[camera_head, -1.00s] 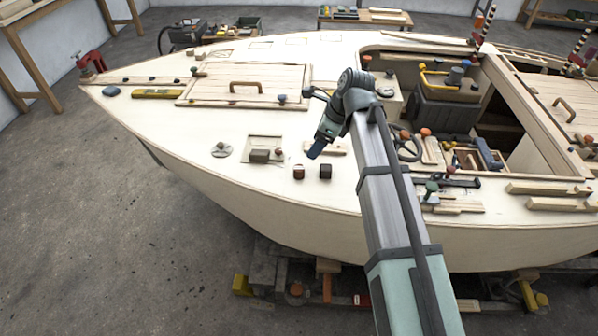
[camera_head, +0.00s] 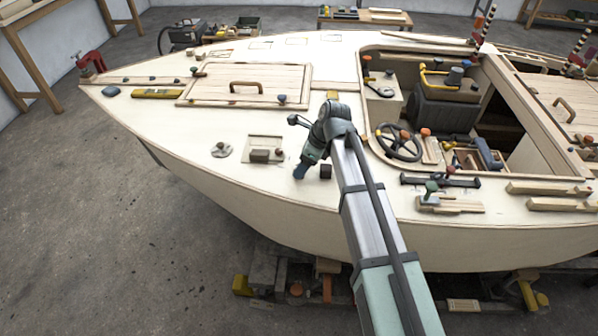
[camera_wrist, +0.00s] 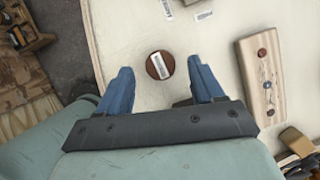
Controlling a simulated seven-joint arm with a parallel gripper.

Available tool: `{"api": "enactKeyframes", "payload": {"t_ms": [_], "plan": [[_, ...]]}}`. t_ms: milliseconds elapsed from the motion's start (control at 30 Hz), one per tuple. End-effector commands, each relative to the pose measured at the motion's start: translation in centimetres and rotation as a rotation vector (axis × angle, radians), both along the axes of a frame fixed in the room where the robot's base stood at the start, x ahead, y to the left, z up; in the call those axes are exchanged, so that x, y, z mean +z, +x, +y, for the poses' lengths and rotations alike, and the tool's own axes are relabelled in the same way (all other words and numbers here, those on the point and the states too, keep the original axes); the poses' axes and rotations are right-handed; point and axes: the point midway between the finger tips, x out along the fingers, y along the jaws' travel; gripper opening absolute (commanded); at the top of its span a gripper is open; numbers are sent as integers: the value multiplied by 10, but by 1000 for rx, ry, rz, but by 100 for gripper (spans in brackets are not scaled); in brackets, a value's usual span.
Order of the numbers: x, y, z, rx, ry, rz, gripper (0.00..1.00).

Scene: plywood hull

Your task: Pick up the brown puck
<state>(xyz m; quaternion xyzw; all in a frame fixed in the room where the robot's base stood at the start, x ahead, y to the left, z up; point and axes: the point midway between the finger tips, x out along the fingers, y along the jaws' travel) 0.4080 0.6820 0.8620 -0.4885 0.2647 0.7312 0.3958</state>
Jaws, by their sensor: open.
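The brown puck (camera_wrist: 160,65) shows in the wrist view as a round brown disc with a white label on top. It lies on the pale plywood deck (camera_head: 228,185). My gripper (camera_wrist: 159,69) is open, its two blue fingers to the left and right of the puck in that view, with gaps on both sides. How high the fingertips are above the deck is unclear. In the head view my gripper (camera_head: 300,172) covers the place where the brown puck stood, so the puck is hidden there.
In the wrist view a wooden strip with screw heads (camera_wrist: 262,78) lies to the right. A rectangular panel with a brown block (camera_head: 260,155) and a round grey plate (camera_head: 222,151) lie left of my gripper. The steering wheel (camera_head: 398,142) is to the right.

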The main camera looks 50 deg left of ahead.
Motion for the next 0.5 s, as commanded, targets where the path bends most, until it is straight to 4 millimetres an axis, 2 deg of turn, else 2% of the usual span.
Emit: {"api": "enactKeyframes", "payload": {"t_ms": [200, 467, 500], "plan": [[-24, -5, 10, 0, 0, 0, 67], [-27, -6, 11, 0, 1, -1, 67], [-27, -6, 11, 0, 1, -1, 64]]}}
